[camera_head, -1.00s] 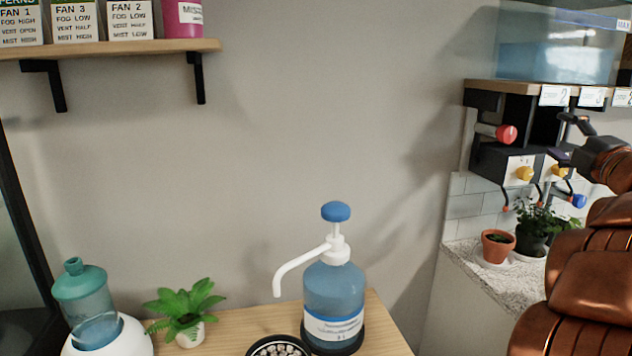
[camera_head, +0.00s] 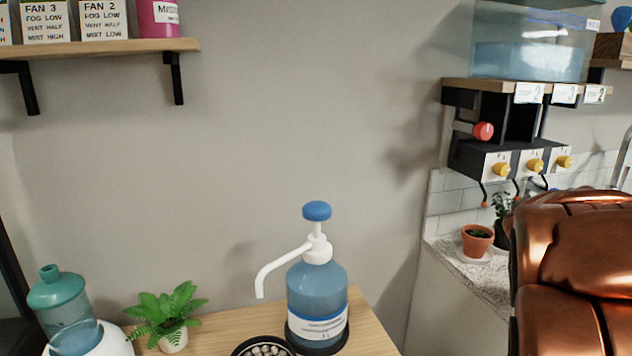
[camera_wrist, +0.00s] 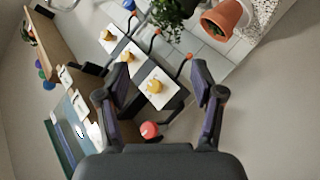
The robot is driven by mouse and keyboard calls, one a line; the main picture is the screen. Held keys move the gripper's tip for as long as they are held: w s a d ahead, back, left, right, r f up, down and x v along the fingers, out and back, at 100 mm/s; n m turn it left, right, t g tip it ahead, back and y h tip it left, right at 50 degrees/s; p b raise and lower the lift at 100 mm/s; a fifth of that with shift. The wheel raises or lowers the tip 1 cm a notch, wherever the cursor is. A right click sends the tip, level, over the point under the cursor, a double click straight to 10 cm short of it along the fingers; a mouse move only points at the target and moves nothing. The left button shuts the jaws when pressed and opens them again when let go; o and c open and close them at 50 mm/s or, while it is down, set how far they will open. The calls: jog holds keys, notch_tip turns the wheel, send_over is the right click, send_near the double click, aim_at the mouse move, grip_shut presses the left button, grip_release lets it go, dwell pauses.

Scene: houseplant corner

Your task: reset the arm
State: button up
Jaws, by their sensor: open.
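My gripper (camera_wrist: 158,90) shows in the wrist view with its two dark fingers spread wide and nothing between them. Beyond the fingers is the valve unit (camera_wrist: 160,88) with white plates and yellow knobs, some way off and apart from the fingers. In the head view my copper-coloured arm fills the lower right, and the gripper itself is out of sight there. The same valve unit (camera_head: 490,158) shows under the water tank (camera_head: 530,45), with a red knob (camera_head: 483,131) at its left side. The red knob also shows in the wrist view (camera_wrist: 150,129).
A pump bottle (camera_head: 318,300) with a blue top stands on the wooden table (camera_head: 368,335), near a small fern (camera_head: 168,312) and a teal-capped bottle (camera_head: 62,305). A terracotta pot (camera_head: 477,241) stands on the speckled counter. The wall between is clear.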

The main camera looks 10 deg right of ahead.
jog(key=s+a+f+m+g+y, duration=0.1)
jog(key=s+a+f+g+y, duration=0.35)
jog(key=s+a+f, duration=0.8)
jog(key=s+a+f+g+y, duration=0.45)
jog(key=s+a+f, duration=0.5)
jog(key=a, duration=0.55)
jog(key=s+a+f+g, duration=0.2)
jog(key=s+a+g, duration=0.15)
jog(key=s, duration=0.35)
jog(key=s+p+v, duration=0.2)
jog(key=p+v, duration=1)
jog(key=v, duration=0.1)
jog(key=shift+s+a+r+t+y, duration=0.15)
jog(key=shift+a+r+t+y, duration=0.1)
jog(key=shift+t+y, duration=0.1)
